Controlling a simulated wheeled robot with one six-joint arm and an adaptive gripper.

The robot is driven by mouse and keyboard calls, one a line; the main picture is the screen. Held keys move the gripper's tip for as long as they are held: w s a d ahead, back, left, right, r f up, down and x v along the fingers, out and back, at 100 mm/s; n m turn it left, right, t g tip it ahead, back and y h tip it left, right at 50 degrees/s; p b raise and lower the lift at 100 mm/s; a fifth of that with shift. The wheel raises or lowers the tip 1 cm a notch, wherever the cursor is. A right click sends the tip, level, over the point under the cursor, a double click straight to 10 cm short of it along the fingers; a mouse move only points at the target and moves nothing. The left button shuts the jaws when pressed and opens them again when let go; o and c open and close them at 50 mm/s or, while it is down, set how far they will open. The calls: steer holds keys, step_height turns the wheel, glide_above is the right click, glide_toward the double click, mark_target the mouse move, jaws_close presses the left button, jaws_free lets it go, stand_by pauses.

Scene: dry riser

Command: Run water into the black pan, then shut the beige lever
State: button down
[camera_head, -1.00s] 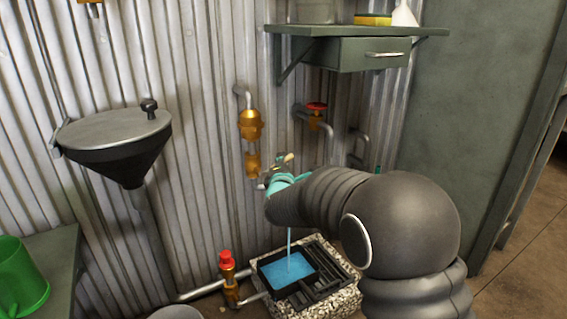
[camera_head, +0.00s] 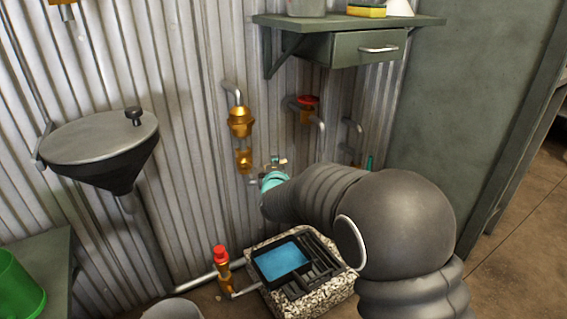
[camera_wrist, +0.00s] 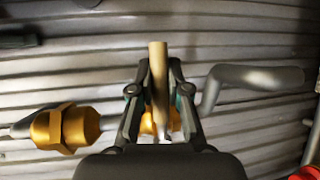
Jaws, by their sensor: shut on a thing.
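The black pan (camera_head: 258,268) sits on the dark grate of the stone-sided drain in the head view. Blue water fills much of it, and no stream falls into it. The beige lever (camera_wrist: 158,58) stands between my fingertips in the wrist view, over a brass valve body (camera_wrist: 146,124). My gripper (camera_wrist: 160,76) is shut on the lever. In the head view my gripper (camera_head: 275,168) is small at the wall pipe, and the spout is mostly hidden behind my arm.
A red-handled tap (camera_head: 308,102) is on the wall to the right, below a green shelf with a drawer (camera_head: 365,47). A red-capped brass valve (camera_head: 221,258) stands left of the drain (camera_head: 318,300). A dark funnel basin (camera_head: 100,150) and green jug (camera_head: 18,290) are at left.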

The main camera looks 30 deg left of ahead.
steer(key=c, duration=1.1)
jaws_free()
steer(key=shift+s+f, duration=0.1)
steer(key=shift+f, duration=0.1)
steer(key=shift+c, duration=0.2)
steer(key=shift+r, duration=0.1)
steer(key=v, duration=1.2)
